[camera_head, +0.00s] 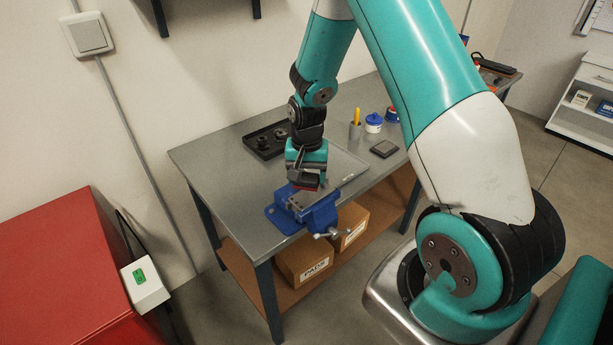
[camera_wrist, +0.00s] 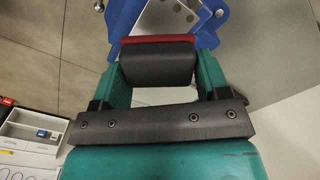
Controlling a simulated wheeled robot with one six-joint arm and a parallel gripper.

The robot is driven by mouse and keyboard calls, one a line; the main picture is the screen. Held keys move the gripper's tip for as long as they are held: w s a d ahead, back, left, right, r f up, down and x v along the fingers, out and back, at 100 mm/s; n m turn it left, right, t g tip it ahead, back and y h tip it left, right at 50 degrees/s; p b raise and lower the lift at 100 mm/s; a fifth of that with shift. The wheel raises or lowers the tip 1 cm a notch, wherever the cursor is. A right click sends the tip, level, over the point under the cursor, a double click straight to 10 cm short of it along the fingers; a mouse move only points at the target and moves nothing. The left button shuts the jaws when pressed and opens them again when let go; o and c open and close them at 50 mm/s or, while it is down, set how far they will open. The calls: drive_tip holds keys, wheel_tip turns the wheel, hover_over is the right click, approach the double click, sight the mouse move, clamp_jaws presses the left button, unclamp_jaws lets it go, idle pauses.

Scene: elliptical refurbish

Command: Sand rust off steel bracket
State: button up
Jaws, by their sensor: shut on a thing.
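My gripper (camera_head: 304,178) is above the blue vise (camera_head: 318,214) near the front edge of the workbench. It is shut on a dark grey sanding block with a red face; the block (camera_wrist: 158,66) sits between both fingers in the wrist view. The block's red edge points at the vise, which shows at the top of that view (camera_wrist: 121,18). A grey metal piece (camera_wrist: 165,15), probably the steel bracket, lies at the vise jaws just beyond the block. I cannot tell whether block and metal touch. Any rust is mostly hidden.
On the workbench (camera_head: 215,165) are a black tray with small parts (camera_head: 265,140), a cup with a yellow item (camera_head: 355,128), a blue-lidded jar (camera_head: 373,122) and a dark flat pad (camera_head: 384,148). Boxes (camera_head: 304,264) stand on the lower shelf. A red cabinet (camera_head: 60,270) is left.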

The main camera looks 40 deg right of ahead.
drive_tip(key=shift+r, duration=0.8)
drive_tip(key=shift+r+p, duration=1.45)
drive_tip(key=shift+r, duration=0.1)
